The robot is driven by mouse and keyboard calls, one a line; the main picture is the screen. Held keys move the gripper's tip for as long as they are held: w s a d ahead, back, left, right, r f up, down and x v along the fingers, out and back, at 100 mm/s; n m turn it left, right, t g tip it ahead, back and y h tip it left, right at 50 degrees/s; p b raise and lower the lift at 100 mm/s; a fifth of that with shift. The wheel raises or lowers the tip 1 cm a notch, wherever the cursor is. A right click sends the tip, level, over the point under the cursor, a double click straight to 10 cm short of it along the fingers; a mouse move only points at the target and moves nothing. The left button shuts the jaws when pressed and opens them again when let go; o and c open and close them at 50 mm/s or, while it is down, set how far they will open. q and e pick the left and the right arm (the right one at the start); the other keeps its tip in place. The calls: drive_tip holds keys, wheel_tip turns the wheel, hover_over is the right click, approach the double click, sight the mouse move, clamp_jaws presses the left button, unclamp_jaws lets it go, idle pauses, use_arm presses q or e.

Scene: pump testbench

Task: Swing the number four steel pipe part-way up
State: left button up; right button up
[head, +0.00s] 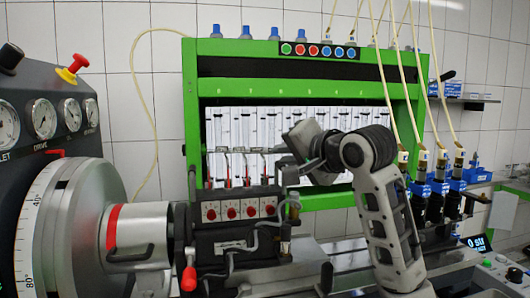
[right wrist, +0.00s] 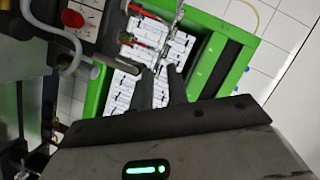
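The green test bench frame (head: 308,68) stands behind a dark pump block with several red-knobbed white squares (head: 231,210). Thin steel pipes (head: 246,166) show in front of the white panel; which one is number four is not clear, as my gripper and arm cover the right part of the row. My right gripper (head: 288,167) is above the right end of the block. In the right wrist view its two dark fingers (right wrist: 162,88) stand apart, and a thin steel pipe (right wrist: 172,38) runs down close to the fingertips. I cannot tell whether they touch. My left gripper is not in view.
A large graduated drum (head: 70,225) and a gauge panel (head: 42,115) fill the left. A red-tipped lever (head: 188,278) stands in front of the block. Pale hoses hang to blue-based injectors (head: 437,190) on the right, beside my right arm.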

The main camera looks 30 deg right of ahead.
drive_tip(key=p+x, duration=0.1)
drive_tip(key=x, duration=0.7)
drive_tip(key=shift+a, duration=0.1)
clamp_jaws()
